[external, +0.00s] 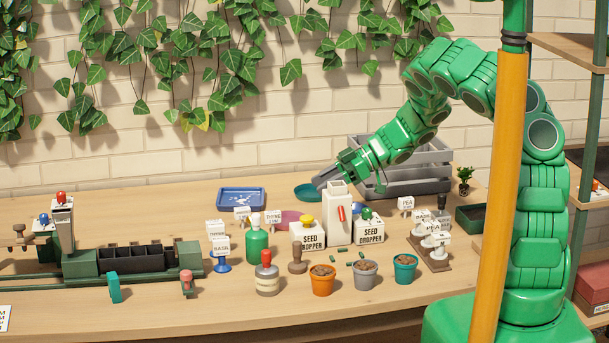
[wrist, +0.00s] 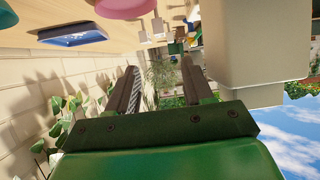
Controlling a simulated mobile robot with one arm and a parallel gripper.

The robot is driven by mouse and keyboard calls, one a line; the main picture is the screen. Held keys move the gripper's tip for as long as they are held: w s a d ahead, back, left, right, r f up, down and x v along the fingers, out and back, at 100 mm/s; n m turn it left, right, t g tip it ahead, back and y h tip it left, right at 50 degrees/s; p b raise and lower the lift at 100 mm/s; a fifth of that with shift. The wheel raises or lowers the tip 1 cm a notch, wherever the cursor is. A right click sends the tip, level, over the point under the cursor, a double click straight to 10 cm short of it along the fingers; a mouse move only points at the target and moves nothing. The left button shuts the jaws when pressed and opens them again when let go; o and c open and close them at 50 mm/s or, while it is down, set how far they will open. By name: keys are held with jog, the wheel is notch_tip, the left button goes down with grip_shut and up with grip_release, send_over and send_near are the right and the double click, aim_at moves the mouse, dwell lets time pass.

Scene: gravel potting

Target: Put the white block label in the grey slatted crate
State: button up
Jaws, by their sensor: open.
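The grey slatted crate (external: 432,172) stands at the back right of the bench, partly hidden behind my arm. Several small white labels with printed names stand about the bench: THYME (external: 215,228), BASIL (external: 221,245), one by the blue tray (external: 242,213), THYME (external: 273,217) and PEA (external: 406,203). I cannot tell which one is the white block label. My gripper (external: 320,181) is open, left of the crate, near the top of a tall white box with a red lever. In the wrist view nothing shows between its fingers (wrist: 160,70).
The tall white box (external: 338,212) is close to my gripper; it looms at right in the wrist view (wrist: 245,40). Seed droppers (external: 308,237), pots (external: 322,281) and bottles (external: 257,242) crowd the middle. A blue tray (external: 241,206) lies at back left.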

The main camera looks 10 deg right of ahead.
notch_tip(320, 180, up, 5)
jog(key=h, duration=0.8)
send_near(275, 211)
jog(key=shift+x, duration=5.35)
jog(key=shift+s, duration=0.15)
jog(key=shift+c, duration=0.3)
grip_shut()
